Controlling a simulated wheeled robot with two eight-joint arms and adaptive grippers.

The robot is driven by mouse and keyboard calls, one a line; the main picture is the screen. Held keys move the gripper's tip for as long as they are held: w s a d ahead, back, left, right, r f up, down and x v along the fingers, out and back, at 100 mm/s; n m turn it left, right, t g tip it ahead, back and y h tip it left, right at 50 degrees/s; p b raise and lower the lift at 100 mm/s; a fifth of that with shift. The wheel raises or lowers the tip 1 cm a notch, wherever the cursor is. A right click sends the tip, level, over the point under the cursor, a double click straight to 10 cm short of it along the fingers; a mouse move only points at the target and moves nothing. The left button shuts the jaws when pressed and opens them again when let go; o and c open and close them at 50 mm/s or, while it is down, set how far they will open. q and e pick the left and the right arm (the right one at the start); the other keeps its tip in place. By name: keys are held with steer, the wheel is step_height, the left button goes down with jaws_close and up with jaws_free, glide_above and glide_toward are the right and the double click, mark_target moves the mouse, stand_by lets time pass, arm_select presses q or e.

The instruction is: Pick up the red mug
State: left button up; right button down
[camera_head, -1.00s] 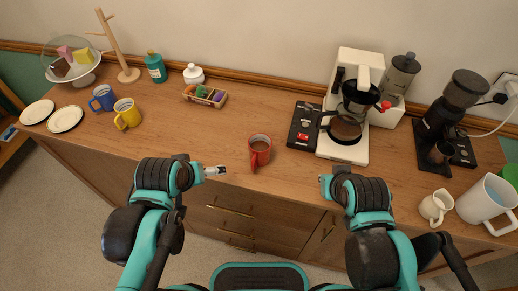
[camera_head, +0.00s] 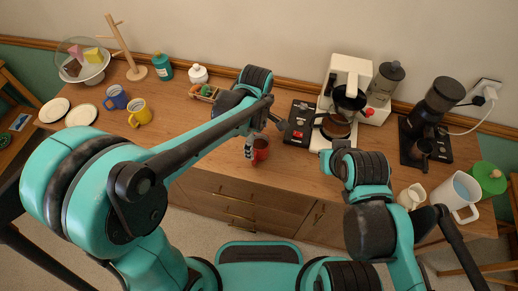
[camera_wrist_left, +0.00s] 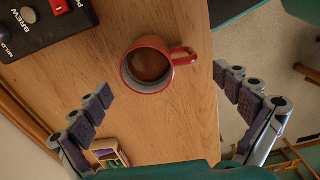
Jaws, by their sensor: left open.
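The red mug (camera_head: 261,151) stands upright on the wooden counter near its front edge, with dark brown contents. In the left wrist view the mug (camera_wrist_left: 147,68) shows from above, its handle pointing right. My left gripper (camera_head: 262,133) is above and beside the mug in the head view, partly hidden by its own arm. In the left wrist view the left gripper (camera_wrist_left: 163,84) is open and empty. Its two fingers are spread wide, with the mug lying between and just beyond their tips. My right arm is on the right; its gripper fingers are not visible.
A small wooden box (camera_head: 207,93) lies behind left. Blue (camera_head: 116,98) and yellow (camera_head: 140,113) mugs stand farther left.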

mark_target(258, 148)
arm_select(q)
steer(key=f+b, duration=0.1)
steer(key=f, duration=0.1)
steer(key=f+b, duration=0.1)
steer(key=f, duration=0.1)
steer(key=shift+s+d+f, duration=0.1)
steer(key=shift+s+f, duration=0.1)
steer(key=shift+f, duration=0.5)
steer(key=shift+c, duration=1.3)
steer(key=c, duration=1.1)
steer(key=shift+r, duration=0.3)
